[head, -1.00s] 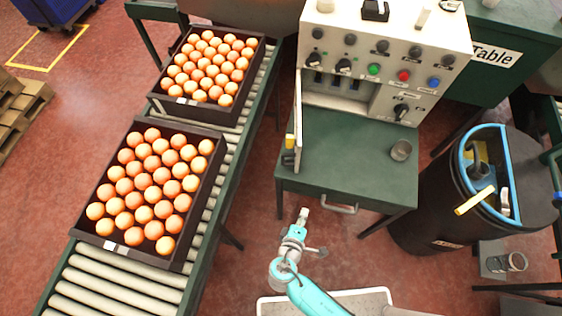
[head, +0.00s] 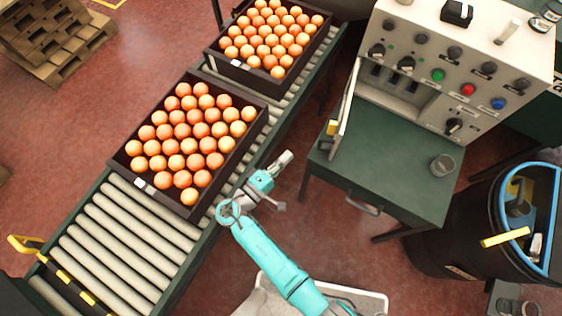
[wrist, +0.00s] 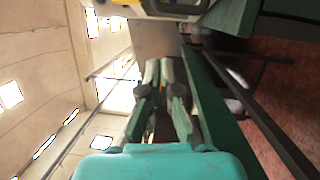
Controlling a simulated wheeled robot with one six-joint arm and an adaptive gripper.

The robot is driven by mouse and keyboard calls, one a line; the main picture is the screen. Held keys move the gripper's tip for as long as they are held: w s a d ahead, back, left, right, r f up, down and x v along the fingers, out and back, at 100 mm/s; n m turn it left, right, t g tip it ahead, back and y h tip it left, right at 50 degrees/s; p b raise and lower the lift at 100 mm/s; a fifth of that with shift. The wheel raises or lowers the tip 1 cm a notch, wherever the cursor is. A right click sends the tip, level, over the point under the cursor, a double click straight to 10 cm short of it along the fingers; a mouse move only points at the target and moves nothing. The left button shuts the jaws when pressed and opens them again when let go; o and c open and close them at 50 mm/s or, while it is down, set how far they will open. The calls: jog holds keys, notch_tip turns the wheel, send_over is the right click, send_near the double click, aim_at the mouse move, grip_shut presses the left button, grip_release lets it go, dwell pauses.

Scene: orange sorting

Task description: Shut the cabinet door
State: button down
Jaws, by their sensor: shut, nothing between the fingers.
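The cabinet door (head: 346,108) is a thin pale panel that stands open at the left side of the cream control cabinet (head: 455,65), seen nearly edge-on in the head view. It reaches forward over the left edge of the green table (head: 400,160), and a yellow part shows on its left side. The open recess is visible behind it. My gripper (head: 287,157) is shut and empty, left of the table and apart from the door, pointing toward the upper right. Its closed fingers (wrist: 164,72) also show in the wrist view. I cannot tell the door for sure there.
A roller conveyor (head: 130,235) with two dark crates of oranges, a near crate (head: 235,160) and a far crate (head: 308,62), runs along the left, close to my gripper. A metal cup (head: 443,165) stands on the table. A black bin (head: 470,235) stands at the right.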

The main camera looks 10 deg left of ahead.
jog(key=shift+w+d+r, duration=0.15)
jog(key=shift+w+d, duration=0.75)
jog(key=shift+d, duration=0.25)
jog(key=shift+w+d+r, duration=0.2)
jog(key=shift+w+d, duration=0.75)
jog(key=shift+d, duration=0.15)
jog(key=shift+w+d+r, duration=0.15)
jog(key=shift+w+d, duration=0.75)
jog(key=shift+d, duration=0.25)
